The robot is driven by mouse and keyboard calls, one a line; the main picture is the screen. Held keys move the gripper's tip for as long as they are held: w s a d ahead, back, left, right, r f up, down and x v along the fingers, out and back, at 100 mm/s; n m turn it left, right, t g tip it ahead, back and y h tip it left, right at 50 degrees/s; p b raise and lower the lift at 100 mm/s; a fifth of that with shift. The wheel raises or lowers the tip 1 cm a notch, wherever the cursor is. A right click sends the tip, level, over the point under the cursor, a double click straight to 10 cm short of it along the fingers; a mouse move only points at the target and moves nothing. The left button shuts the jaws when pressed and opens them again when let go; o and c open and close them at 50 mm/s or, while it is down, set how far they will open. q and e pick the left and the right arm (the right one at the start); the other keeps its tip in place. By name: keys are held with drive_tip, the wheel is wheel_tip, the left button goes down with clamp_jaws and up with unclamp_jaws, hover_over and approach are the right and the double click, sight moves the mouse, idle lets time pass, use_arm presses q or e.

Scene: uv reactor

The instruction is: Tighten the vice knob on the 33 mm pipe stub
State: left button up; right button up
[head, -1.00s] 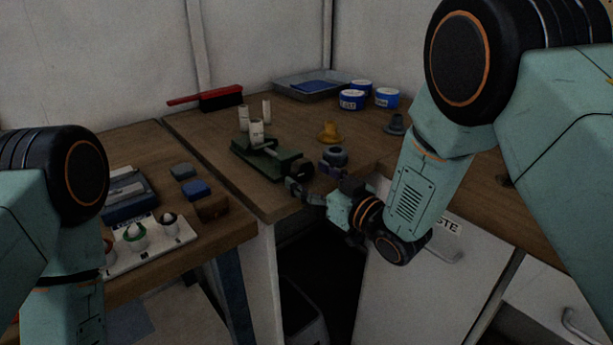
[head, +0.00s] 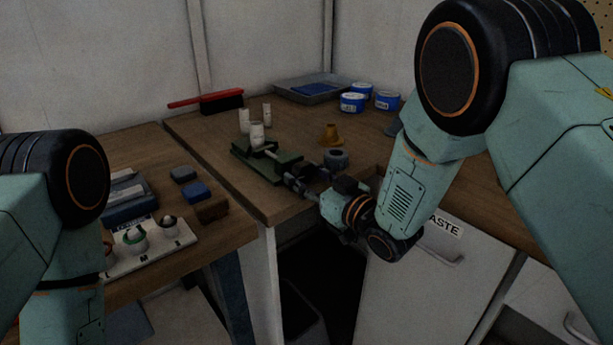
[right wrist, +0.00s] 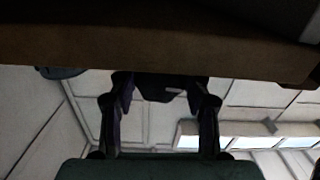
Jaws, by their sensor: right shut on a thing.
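The green vice (head: 270,168) stands near the front edge of the wooden bench. A white pipe stub (head: 257,137) stands upright at the vice's jaws, and its lower end is hidden. My right gripper (head: 297,184) is at the near right end of the vice, shut on the vice knob, which it mostly hides in the head view. In the right wrist view the dark knob (right wrist: 160,88) shows between the two fingers of my right gripper (right wrist: 160,108). My left gripper is outside the picture; only the left arm shows.
Two more white stubs (head: 244,120) stand behind the vice. A cabinet (head: 410,285) is below.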

drive_tip(key=shift+c, duration=1.1)
drive_tip(key=m+p, duration=0.2)
drive_tip(key=shift+r+p, duration=0.15)
drive_tip(key=shift+p, duration=0.2)
drive_tip(key=shift+m+p, duration=0.65)
drive_tip(key=shift+m, duration=0.45)
drive_tip(key=o, duration=1.2)
drive_tip(key=shift+c, duration=0.2)
drive_tip(key=v, duration=1.2)
